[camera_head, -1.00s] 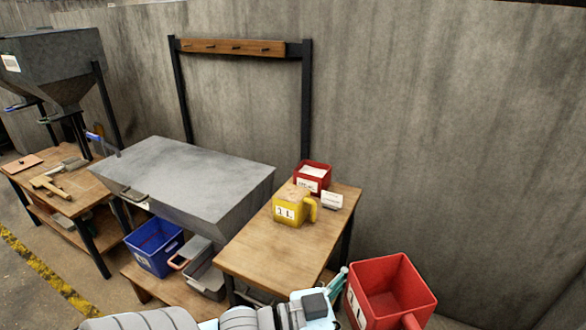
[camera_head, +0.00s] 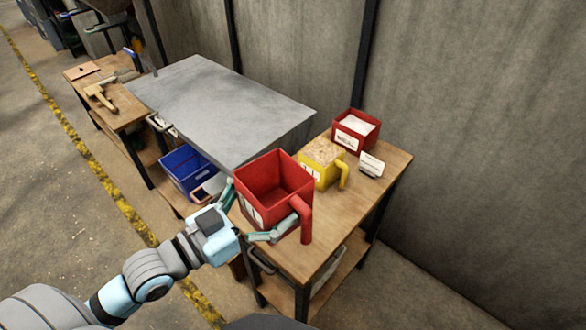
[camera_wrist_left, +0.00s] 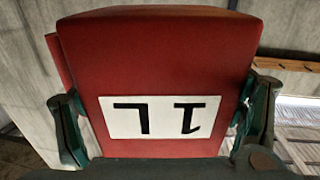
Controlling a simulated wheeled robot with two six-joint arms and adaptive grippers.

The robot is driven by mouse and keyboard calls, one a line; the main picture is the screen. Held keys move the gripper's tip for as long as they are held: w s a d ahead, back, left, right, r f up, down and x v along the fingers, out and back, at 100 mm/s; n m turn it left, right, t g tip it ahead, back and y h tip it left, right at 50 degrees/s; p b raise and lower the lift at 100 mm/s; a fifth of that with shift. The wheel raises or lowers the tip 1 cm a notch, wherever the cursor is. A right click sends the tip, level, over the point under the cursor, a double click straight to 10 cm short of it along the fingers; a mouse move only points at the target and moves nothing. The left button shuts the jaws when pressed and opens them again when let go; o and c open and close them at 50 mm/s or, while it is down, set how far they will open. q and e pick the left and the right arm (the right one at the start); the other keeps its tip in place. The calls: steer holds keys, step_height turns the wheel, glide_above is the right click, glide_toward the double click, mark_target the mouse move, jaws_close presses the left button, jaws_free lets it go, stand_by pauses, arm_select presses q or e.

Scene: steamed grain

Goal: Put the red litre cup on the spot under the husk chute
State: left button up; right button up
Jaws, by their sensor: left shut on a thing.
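The red litre cup (camera_head: 262,208) is a square, open-topped cup with a handle on its right side, and it looks empty. My left gripper (camera_head: 255,222) is shut on it, with a finger on each side. The cup appears upright, over the near part of the small wooden table. In the left wrist view the cup's red face (camera_wrist_left: 170,70) fills the picture, with an upside-down "1L" label between the fingers. The cup hides part of the table, so I cannot tell its exact height. The husk chute and its spot are not clearly identifiable. My right gripper is not in view.
A yellow cup (camera_head: 325,170) full of grain, a red bin (camera_head: 355,132) with white contents and a small white card (camera_head: 371,165) stand at the table's back. A grey metal box (camera_head: 215,105) adjoins on the left. The table's right front (camera_head: 340,225) is bare.

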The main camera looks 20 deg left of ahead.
mark_target(281, 181)
arm_select(q)
steer(key=shift+y, duration=0.3)
steer(key=w+f+b, duration=0.1)
steer(key=b, duration=0.1)
steer(key=w+a+f+b, duration=0.1)
steer(key=w+b, duration=0.1)
steer(key=w+a+f+b, duration=0.1)
steer(key=w+b, duration=0.1)
steer(key=shift+w+f, duration=0.15)
steer(key=shift+w, duration=0.05)
steer(key=w+a+n+t+y+b, duration=0.1)
steer(key=w+a+n+y+b, duration=0.1)
steer(key=w+a+b, duration=0.35)
steer(key=f+b, duration=0.3)
steer(key=f, duration=0.3)
steer(key=d+f+b, duration=0.1)
steer(key=f+b, duration=0.3)
steer(key=f, duration=0.1)
steer(key=f+b, duration=0.3)
steer(key=f, duration=0.3)
steer(key=shift+w+d+f, duration=0.2)
steer(key=shift+d+f, duration=0.05)
steer(key=shift+f, duration=0.1)
steer(key=shift+r, duration=0.1)
steer(key=o, duration=1.1)
